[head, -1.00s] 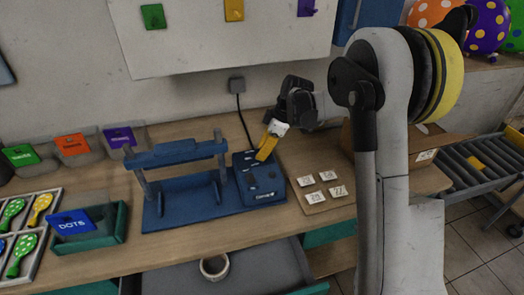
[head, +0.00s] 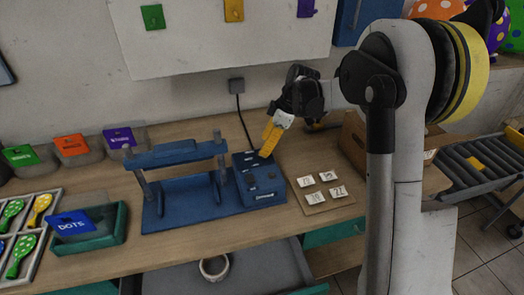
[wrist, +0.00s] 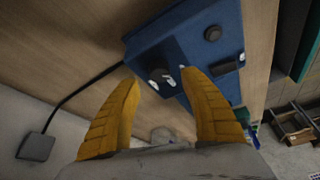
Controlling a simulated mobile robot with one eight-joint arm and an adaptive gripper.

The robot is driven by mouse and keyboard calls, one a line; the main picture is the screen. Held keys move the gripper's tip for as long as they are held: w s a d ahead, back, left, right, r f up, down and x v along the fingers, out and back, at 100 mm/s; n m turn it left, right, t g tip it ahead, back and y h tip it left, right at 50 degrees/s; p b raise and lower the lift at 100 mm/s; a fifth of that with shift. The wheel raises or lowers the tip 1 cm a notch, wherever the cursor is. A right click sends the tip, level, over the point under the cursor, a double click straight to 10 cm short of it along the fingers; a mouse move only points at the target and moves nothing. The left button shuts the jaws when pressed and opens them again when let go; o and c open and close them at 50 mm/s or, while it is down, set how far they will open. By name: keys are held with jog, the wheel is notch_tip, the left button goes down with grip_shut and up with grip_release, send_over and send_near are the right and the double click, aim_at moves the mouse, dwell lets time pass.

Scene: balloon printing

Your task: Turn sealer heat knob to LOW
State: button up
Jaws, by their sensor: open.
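The blue sealer (head: 185,190) stands on the wooden bench, with a frame and bar on its left and a control box (head: 262,187) on its right. In the wrist view the control box (wrist: 185,50) has a dark knob (wrist: 162,78) with pale marks beside it, and a second round dark knob (wrist: 212,34) farther off. My gripper (head: 267,148) has yellow fingers and is over the back of the control box. In the wrist view my gripper (wrist: 160,88) is open, its fingertips on either side of the nearer knob. I cannot tell whether they touch it, or read the knob's setting.
A black cord runs from the box to a wall socket (head: 237,86). A board with small white cards (head: 320,187) lies right of the sealer. A teal tray with a blue DOTS card (head: 73,222) is at the left. A roll of tape (head: 213,268) lies in the drawer below.

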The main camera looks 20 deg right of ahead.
jog(key=v, duration=0.8)
jog(key=shift+r, duration=0.2)
jog(key=shift+d, duration=0.15)
